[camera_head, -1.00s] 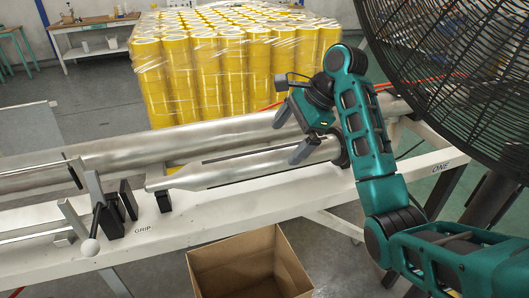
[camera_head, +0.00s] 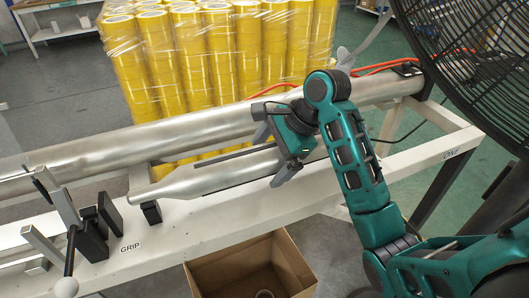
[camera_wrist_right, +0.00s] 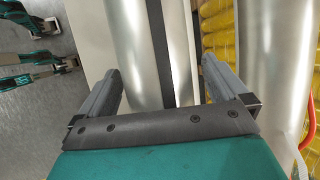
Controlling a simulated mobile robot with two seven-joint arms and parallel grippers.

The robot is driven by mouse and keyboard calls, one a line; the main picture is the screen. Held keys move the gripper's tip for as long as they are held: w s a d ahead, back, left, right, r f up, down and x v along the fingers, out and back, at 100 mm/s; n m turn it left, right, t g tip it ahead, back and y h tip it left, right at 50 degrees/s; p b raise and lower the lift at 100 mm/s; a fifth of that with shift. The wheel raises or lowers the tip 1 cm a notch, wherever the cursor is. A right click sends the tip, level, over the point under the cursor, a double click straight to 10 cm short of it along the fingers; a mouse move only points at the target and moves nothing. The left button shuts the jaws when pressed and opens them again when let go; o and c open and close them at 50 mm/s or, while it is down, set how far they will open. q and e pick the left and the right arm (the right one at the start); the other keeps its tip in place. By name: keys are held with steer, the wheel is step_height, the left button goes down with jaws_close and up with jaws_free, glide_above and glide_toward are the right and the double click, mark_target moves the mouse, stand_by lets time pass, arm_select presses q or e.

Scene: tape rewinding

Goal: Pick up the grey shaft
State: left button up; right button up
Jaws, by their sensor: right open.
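The grey shaft (camera_head: 205,181) is a shiny metal cylinder with a tapered left end and a dark slot along it. It lies along the front of the white bench, its left end near a black block (camera_head: 151,212). My right gripper (camera_head: 273,154) is over the right part of the shaft, with open jaws. In the right wrist view the shaft (camera_wrist_right: 141,50) runs between the two fingers (camera_wrist_right: 160,70), and I cannot tell that either touches it. My left gripper is not seen.
A longer metal roller (camera_head: 110,153) lies parallel behind the shaft. Wrapped yellow tape rolls (camera_head: 215,60) are stacked beyond it. A lever clamp (camera_head: 95,235) stands at left on the bench (camera_head: 190,235). An open cardboard box (camera_head: 225,275) is below. A black fan cage (camera_head: 470,60) is at right.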

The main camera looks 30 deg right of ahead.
steer(key=shift+s, duration=0.15)
steer(key=shift+c, duration=0.8)
steer(key=c, duration=1.2)
steer(key=shift+r, duration=0.15)
steer(key=shift+c, duration=0.5)
